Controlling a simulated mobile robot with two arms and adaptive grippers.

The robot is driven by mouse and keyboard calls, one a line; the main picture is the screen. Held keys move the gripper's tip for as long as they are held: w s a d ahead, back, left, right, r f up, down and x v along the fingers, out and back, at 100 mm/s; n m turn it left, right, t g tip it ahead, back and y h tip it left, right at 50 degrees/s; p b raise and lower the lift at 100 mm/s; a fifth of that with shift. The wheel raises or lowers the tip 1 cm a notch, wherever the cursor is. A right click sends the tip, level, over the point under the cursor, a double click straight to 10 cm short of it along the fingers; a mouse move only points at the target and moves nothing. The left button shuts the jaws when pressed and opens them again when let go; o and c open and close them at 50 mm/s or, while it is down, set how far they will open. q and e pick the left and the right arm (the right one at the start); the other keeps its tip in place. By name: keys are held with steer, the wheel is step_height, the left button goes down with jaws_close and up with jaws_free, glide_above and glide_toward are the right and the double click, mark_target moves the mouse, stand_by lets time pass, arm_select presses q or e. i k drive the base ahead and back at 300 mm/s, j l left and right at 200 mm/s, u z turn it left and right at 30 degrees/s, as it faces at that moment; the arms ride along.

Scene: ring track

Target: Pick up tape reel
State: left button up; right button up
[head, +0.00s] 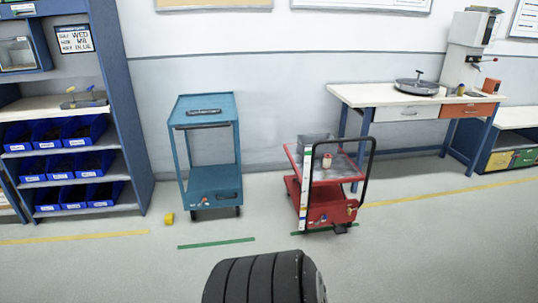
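No object is clearly recognisable as a tape reel. A small pale and reddish round item (327,161) stands on the top tray of the red cart (331,215); it is too small to tell whether it is the reel. A small yellow object (168,218) lies on the floor left of the blue cart (212,178), and its kind is also unclear. Neither of my grippers is in view.
A black ribbed form like a row of tyres (255,280) fills the bottom centre. A shelf with blue bins (53,163) stands left. A workbench (385,97) with a drill press (468,45) stands right. Open floor (420,250) lies in front of the carts.

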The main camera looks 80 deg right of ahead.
mark_target(327, 157)
steer(key=z, duration=3.25)
steer(key=i+j+z, duration=0.2)
steer(key=i+j, duration=0.25)
steer(key=i, duration=0.2)
